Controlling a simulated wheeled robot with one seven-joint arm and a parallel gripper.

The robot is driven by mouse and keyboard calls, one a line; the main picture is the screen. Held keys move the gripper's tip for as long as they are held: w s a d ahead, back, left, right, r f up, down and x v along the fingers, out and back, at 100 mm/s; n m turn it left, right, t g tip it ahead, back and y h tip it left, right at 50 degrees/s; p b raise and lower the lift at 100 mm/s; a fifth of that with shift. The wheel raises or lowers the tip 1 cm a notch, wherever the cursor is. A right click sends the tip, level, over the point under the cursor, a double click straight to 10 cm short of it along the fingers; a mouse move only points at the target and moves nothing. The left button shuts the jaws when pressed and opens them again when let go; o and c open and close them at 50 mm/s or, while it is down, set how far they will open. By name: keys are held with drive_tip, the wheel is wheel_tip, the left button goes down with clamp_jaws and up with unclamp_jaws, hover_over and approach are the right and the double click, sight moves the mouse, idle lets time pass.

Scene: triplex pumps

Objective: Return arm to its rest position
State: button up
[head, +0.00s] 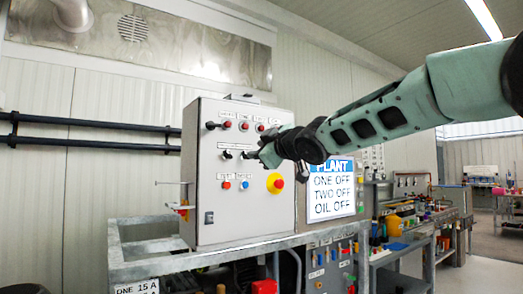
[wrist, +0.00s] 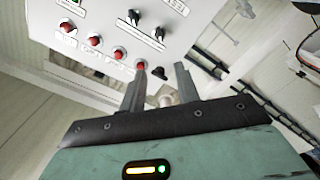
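My arm (head: 390,108) reaches in from the right side of the head view, stretched out towards a grey control box. My gripper (head: 264,155) is at its end, in front of the right part of the box's face; its fingers are hard to make out there. In the wrist view my gripper (wrist: 160,68) has two grey fingers standing apart, with nothing clearly held. A small black knob (wrist: 159,73) shows between the fingertips; I cannot tell whether they touch it.
The control box (head: 213,215) carries red lamps (wrist: 96,41), black switches (wrist: 133,16) and a red-and-yellow stop button (head: 275,183). It stands on a metal frame (head: 225,257). A screen (head: 330,188) reads "ONE OFF, TWO OFF, OIL OFF". Cluttered benches (head: 400,245) stand to the right.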

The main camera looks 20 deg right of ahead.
drive_tip(key=shift+s, duration=0.1)
idle(0.4)
drive_tip(key=s+a+f+m+g+h+p, duration=0.15)
drive_tip(key=s+a+f+g, duration=0.25)
drive_tip(key=s+f, duration=0.5)
drive_tip(key=s+a+f+m+g+p, duration=0.2)
drive_tip(key=s+a+f+g+p, duration=0.15)
drive_tip(key=s+f, duration=0.55)
drive_tip(key=s+d+f+m+g+h+p, duration=0.1)
drive_tip(key=s+f+g, duration=0.4)
drive_tip(key=s, duration=0.8)
drive_tip(key=s+d+f+g+h+p, duration=0.2)
drive_tip(key=s+f+g, duration=0.2)
drive_tip(key=s+f, duration=0.6)
drive_tip(key=s, duration=0.2)
drive_tip(key=shift+s+d+f+m+g+p, duration=0.3)
drive_tip(key=shift+s+m+g, duration=0.05)
drive_tip(key=shift+s, duration=0.05)
drive_tip(key=shift+h, duration=0.25)
clamp_jaws()
